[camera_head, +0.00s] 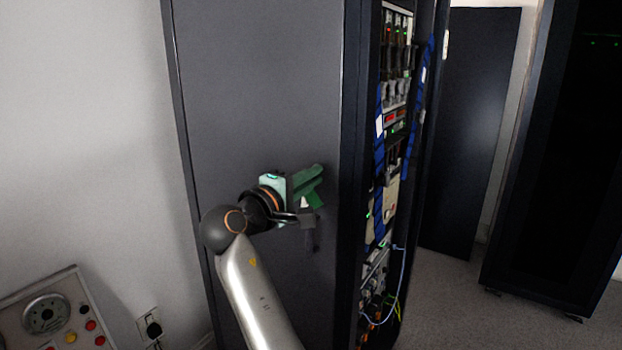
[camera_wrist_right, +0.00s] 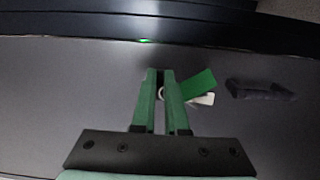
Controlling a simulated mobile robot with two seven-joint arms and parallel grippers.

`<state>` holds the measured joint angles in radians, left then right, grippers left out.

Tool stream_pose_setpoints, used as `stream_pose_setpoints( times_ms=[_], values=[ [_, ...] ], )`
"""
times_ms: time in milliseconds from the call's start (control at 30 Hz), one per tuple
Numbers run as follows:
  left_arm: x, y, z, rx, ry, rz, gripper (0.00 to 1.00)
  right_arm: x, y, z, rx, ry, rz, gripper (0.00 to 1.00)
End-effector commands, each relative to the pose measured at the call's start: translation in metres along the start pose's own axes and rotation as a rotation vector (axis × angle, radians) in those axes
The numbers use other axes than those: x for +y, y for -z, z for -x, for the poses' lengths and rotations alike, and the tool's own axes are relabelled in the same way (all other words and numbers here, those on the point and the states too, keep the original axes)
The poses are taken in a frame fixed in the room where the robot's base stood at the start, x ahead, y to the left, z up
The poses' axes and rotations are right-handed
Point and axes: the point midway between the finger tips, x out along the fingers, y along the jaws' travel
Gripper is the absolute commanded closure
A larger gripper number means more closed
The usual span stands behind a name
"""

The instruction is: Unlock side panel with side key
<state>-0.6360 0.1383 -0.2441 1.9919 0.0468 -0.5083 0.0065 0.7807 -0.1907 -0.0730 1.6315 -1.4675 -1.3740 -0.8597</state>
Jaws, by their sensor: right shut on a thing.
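The side panel (camera_head: 255,90) is the large dark grey face of the rack cabinet; it also fills the wrist view (camera_wrist_right: 70,80). My right gripper (camera_head: 318,172) is in front of its right part. In the wrist view, its green fingers (camera_wrist_right: 160,75) are nearly together, shut on the side key. A green tag (camera_wrist_right: 199,84) and a small white piece (camera_wrist_right: 204,98) hang beside the fingers from a ring. The key's shaft and the lock are hidden, so I cannot tell whether the key is in the lock. My left gripper is not in view.
A dark oblong piece (camera_wrist_right: 258,90) shows on the panel beside the tag. The rack's open front (camera_head: 390,150) with modules and cables is to the right. A control box (camera_head: 55,315) with buttons and a wall socket (camera_head: 150,326) are at lower left.

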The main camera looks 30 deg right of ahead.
Motion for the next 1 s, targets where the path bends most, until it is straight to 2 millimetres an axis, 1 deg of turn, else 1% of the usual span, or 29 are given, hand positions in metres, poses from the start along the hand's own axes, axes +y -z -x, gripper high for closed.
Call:
stream_pose_setpoints(
  times_ms=[167, 200, 433, 867, 1000],
  values=[
    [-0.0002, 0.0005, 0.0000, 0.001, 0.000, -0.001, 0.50, -0.0005, 0.0002, 0.0001, 0.001, 0.002, -0.002, 1.00],
    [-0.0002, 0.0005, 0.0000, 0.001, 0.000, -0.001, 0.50, -0.0005, 0.0002, 0.0001, 0.001, 0.002, -0.002, 0.85],
    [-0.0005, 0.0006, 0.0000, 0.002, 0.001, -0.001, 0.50, -0.0004, 0.0001, 0.0001, 0.000, 0.001, 0.000, 0.60],
    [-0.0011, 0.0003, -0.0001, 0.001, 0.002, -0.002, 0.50, -0.0020, -0.0007, -0.0004, -0.003, 0.005, 0.004, 0.59],
    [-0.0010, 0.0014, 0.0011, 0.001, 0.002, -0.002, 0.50, -0.0013, -0.0008, -0.0006, -0.004, 0.006, 0.041, 0.59]
  ],
)
